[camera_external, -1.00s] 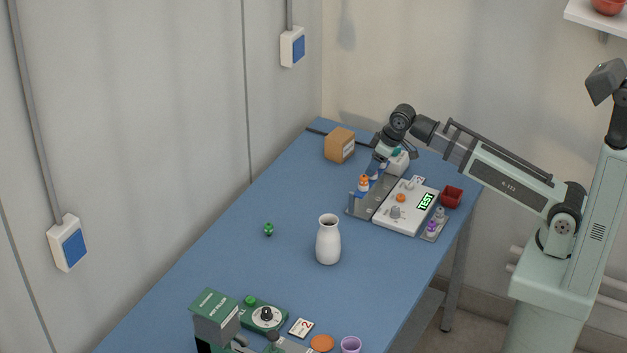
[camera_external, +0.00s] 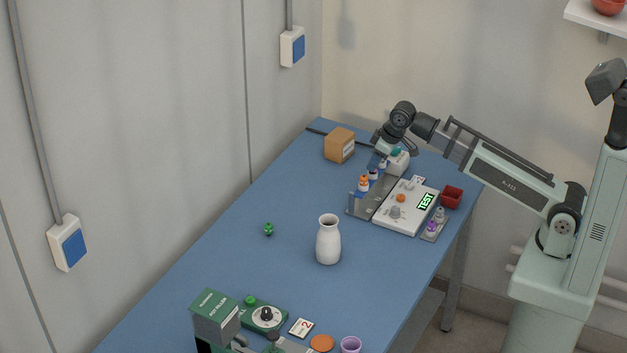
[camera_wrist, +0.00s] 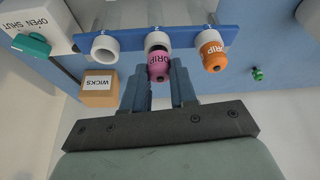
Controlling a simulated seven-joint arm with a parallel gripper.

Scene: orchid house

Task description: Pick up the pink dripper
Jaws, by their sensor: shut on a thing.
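The pink dripper (camera_wrist: 159,64) shows in the wrist view between my two fingertips, and my gripper (camera_wrist: 160,78) is shut on it. In the external view my gripper (camera_external: 384,150) is above the back end of the rack, and I cannot make out the pink dripper there.
An orange dripper (camera_wrist: 211,53) sits in the neighbouring ring; the ring (camera_wrist: 104,48) on the other side is empty. The box marked WICKS (camera_wrist: 98,88) and a white OPEN SHUT unit (camera_wrist: 37,24) are close by. A white vase (camera_external: 328,240) stands mid-table.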

